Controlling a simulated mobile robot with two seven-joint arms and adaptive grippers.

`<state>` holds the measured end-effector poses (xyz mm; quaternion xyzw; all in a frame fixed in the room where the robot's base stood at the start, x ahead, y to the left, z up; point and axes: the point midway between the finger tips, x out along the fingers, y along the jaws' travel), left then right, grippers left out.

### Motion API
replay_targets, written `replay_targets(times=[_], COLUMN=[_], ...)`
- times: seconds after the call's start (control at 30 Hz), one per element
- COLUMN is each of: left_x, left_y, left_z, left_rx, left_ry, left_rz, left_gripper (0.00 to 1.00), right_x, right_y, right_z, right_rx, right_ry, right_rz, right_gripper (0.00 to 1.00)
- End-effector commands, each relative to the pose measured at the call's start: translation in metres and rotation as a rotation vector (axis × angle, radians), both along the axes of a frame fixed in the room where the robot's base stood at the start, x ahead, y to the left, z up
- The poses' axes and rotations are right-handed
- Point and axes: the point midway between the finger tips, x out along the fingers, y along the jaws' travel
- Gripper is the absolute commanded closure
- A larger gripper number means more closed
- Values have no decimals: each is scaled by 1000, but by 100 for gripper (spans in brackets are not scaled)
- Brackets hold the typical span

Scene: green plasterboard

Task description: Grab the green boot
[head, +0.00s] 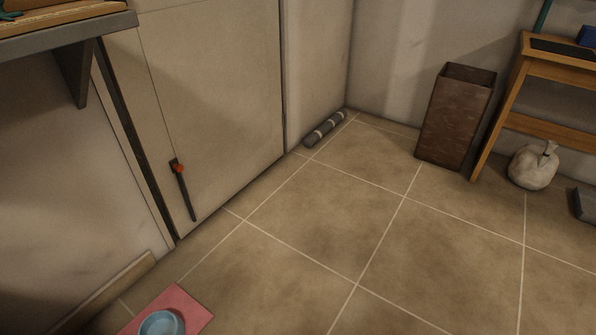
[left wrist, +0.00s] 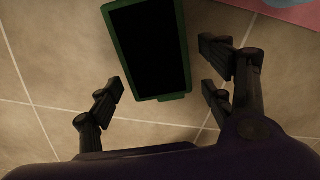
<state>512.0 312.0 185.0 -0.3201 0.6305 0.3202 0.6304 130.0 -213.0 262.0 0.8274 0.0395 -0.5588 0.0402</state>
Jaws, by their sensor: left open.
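In the left wrist view, a green-rimmed rectangular thing (left wrist: 178,97) with a black middle lies between and beyond the fingers of my left gripper (left wrist: 162,86). I cannot tell from its shape whether it is the green boot. My left gripper is open, with its fingers spread to either side of the thing's near end. I see no clear contact, and the gap between them is hard to judge. No boot shape shows in the head view, and neither gripper is in that view.
A pink mat (head: 196,306) with a blue bowl (head: 161,324) lies at the bottom of the head view. A brown bin (head: 455,118), a wooden table (head: 562,70) and a tied sack (head: 533,168) stand at the right. The tiled floor (head: 330,215) between is clear.

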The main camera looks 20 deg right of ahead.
Motion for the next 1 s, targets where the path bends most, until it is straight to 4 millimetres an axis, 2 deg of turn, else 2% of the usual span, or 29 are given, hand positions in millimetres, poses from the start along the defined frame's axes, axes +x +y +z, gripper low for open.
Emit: replay_targets(times=[0.03, 0.1, 0.33, 0.9, 1.0], left_x=[-1, 0, 1, 1, 1], left_y=[0, 0, 0, 0, 0], left_z=[-13, -20, -20, -20, -19], left_rx=[0, 0, 0, 0, 0], left_ry=[4, 2, -1, -1, -2], left_rz=[2, 2, 1, 1, 1], left_gripper=[27, 27, 27, 100, 100], right_x=[2, 3, 9, 4, 3], right_y=[-1, -1, 0, 0, 0], right_z=[-7, -10, -5, -9, -9], right_rx=[-1, -2, -1, 1, 0], right_ry=[2, 1, -13, 0, 1], right_rz=[10, 18, 19, 12, 12], right_gripper=[52, 52, 52, 52, 52])
